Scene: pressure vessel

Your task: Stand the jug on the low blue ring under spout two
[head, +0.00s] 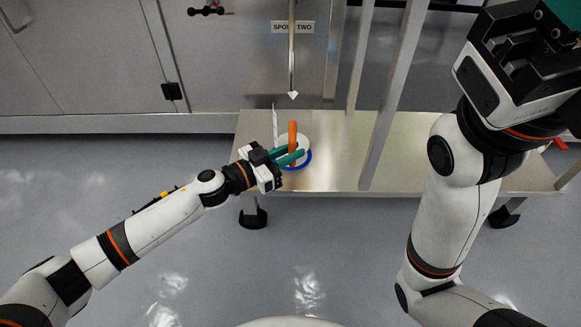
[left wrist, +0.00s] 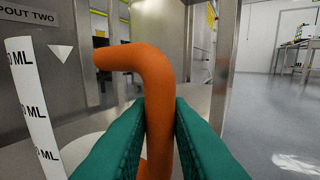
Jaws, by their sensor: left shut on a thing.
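The jug has an orange handle (head: 292,132), a white scale strip (head: 275,124) and a pale round base; its walls are hard to make out. My left gripper (head: 291,158) is shut on the handle, which stands upright between the teal fingers in the left wrist view (left wrist: 158,75). The ML-marked strip (left wrist: 33,105) is at the left there. The low blue ring (head: 307,163) shows around the jug's lower edge; I cannot tell whether the base rests on it or is just above. Spout two (head: 292,65) hangs above. My right gripper (head: 515,50) is raised at upper right, its fingers unclear.
A metal shelf (head: 330,177) carries the ring and has free room to the right. Upright metal posts (head: 395,95) rise from it right of the jug. The SPOUT TWO sign (head: 292,27) is on the metal panel behind. Grey floor lies in front.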

